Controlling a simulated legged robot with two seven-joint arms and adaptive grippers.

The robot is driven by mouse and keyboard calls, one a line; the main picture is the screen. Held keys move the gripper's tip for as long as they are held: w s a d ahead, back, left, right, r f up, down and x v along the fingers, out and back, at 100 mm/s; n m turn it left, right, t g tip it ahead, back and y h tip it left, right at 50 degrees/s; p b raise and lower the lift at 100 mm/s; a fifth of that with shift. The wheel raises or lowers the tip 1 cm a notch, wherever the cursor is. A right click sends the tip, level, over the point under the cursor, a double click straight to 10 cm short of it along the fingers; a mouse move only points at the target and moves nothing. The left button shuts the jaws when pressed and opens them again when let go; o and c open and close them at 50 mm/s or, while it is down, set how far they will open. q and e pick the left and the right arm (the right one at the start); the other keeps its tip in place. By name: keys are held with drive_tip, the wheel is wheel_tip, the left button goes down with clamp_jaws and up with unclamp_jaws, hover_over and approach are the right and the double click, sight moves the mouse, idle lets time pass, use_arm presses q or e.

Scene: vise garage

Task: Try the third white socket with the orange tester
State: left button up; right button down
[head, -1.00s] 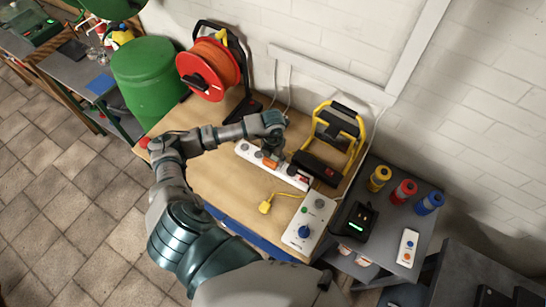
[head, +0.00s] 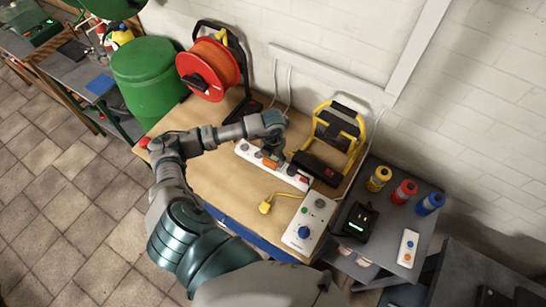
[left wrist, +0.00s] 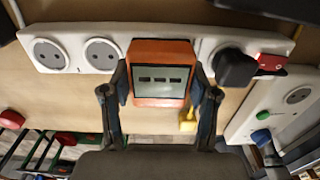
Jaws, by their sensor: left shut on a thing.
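My left gripper (left wrist: 162,88) is shut on the orange tester (left wrist: 147,50), one finger on each side. In the head view the tester (head: 270,162) shows as a small orange block under the gripper (head: 272,152), over the white socket strip (head: 245,151). In the left wrist view two empty round sockets of the strip (left wrist: 75,69) show left of the tester. The tester covers the spot after them. Whether its pins are seated is hidden. My right gripper is not in view.
A black plug (left wrist: 235,68) and a red switch (left wrist: 272,64) sit on the strip right of the tester. A loose yellow plug (head: 265,207) and a white box with a blue knob (head: 307,222) lie nearby. A yellow-framed lamp (head: 338,130) and red cable reel (head: 205,72) stand behind.

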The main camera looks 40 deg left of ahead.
use_arm(q)
drive_tip(key=shift+f+b, duration=0.35)
drive_tip(key=shift+f, duration=0.1)
drive_tip(key=o, duration=1.2)
drive_tip(key=shift+o, duration=0.2)
wheel_tip(320, 180, up, 12)
drive_tip(key=shift+f, duration=0.15)
